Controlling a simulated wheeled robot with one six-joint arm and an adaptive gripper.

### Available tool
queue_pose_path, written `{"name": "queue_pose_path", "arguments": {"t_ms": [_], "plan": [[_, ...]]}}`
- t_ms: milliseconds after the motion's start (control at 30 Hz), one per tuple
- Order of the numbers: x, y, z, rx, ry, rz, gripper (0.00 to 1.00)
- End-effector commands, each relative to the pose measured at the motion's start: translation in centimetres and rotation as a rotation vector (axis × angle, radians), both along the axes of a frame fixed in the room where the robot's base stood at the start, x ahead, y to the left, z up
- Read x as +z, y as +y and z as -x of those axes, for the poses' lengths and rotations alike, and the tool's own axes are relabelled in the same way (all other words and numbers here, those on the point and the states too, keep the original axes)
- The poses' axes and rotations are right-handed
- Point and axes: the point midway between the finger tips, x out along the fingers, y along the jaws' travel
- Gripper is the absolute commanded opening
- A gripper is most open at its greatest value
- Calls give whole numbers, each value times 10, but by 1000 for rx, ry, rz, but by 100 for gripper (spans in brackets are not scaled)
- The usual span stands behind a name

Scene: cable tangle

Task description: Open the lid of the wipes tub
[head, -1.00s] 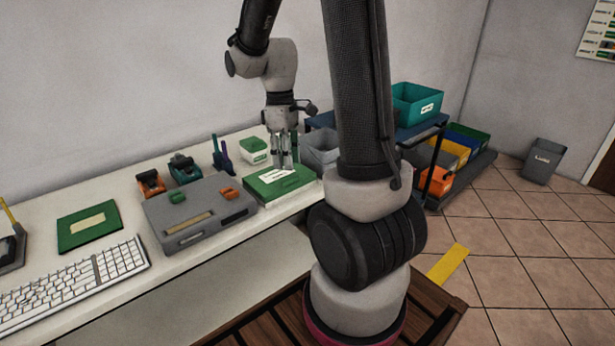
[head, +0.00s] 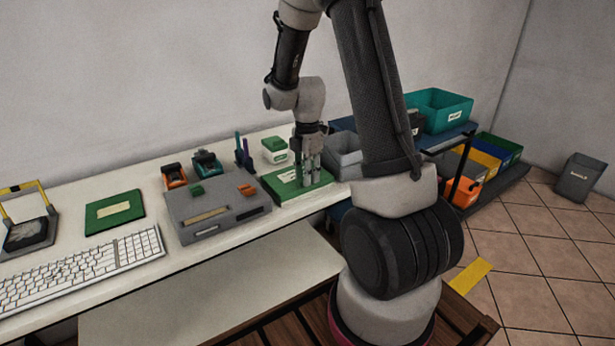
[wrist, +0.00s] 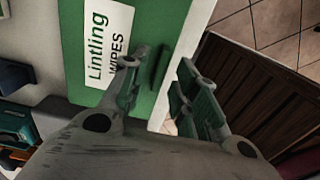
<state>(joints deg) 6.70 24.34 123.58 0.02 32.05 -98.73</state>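The wipes tub (head: 287,190) is a low box with a green lid and a white label, on the right part of the desk. Its lid (wrist: 185,20) fills the middle of the wrist view, with the "Lintling WIPES" label (wrist: 108,42) on the left and a dark slot beside it. The lid looks shut. My gripper (head: 311,180) points down at the tub. In the wrist view my gripper (wrist: 158,75) has its fingers apart, with nothing seen between them but the lid near its edge. I cannot tell whether a finger touches it.
A grey case (head: 215,211) stands left of the tub. A small green-and-white box (head: 275,150) is behind it, and a grey bin (head: 345,152) is on its right. A keyboard (head: 80,268) and a green booklet (head: 115,211) lie further left.

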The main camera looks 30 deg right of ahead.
Motion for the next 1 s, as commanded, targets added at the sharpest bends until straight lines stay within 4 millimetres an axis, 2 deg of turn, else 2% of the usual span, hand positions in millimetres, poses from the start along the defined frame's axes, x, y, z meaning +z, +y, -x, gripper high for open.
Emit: {"name": "queue_pose_path", "arguments": {"t_ms": [100, 367, 400, 567, 1000], "plan": [[-10, 0, 0, 0, 1, 0, 29], [-12, 0, 0, -1, -1, 0, 29], [-12, 0, 0, -1, -1, 0, 28], [-11, 0, 0, -1, -1, 0, 0], [-8, 0, -2, 0, 22, 1, 0]]}}
